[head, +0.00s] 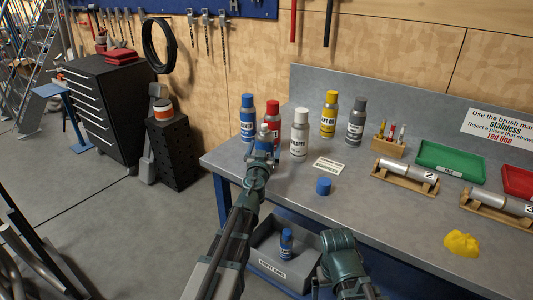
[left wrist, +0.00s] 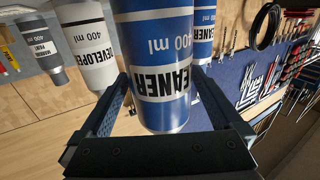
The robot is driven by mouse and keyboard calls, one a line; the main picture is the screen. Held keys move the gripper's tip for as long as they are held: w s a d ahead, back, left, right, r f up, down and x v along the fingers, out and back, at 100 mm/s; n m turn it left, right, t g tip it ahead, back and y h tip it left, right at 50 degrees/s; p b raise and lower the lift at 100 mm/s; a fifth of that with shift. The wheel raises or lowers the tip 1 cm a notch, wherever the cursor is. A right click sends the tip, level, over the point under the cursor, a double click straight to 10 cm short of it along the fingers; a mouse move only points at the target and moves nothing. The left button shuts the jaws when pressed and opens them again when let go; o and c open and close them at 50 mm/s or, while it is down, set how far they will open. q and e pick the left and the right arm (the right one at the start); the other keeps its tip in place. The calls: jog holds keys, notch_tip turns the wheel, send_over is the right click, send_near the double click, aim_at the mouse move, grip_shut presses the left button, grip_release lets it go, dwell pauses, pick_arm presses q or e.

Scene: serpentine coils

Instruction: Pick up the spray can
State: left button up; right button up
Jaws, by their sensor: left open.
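A blue spray can (left wrist: 165,70) marked CLEANER stands in the left wrist view between my left gripper's fingers, with the picture upside down. In the head view the same can (head: 264,137) is mostly hidden by my left gripper (head: 262,158) at the bench's left front. The gripper is open, one finger on each side of the can; I cannot tell whether either finger touches it. Other spray cans stand behind: blue (head: 248,118), red (head: 273,113), white DEVELOPER (head: 299,133), yellow (head: 329,114) and grey (head: 356,121). My right gripper's jaws do not show.
A loose blue cap (head: 323,187) and a white card (head: 329,166) lie on the grey bench (head: 300,195). A grey bin (head: 264,266) labelled for empty cans sits below with a blue can (head: 286,242) inside. Cylinders on wooden stands (head: 405,178) and a green tray (head: 450,161) are right.

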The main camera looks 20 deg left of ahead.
pick_arm(q)
jog(key=shift+w, duration=0.1)
grip_shut()
dwell(0.4)
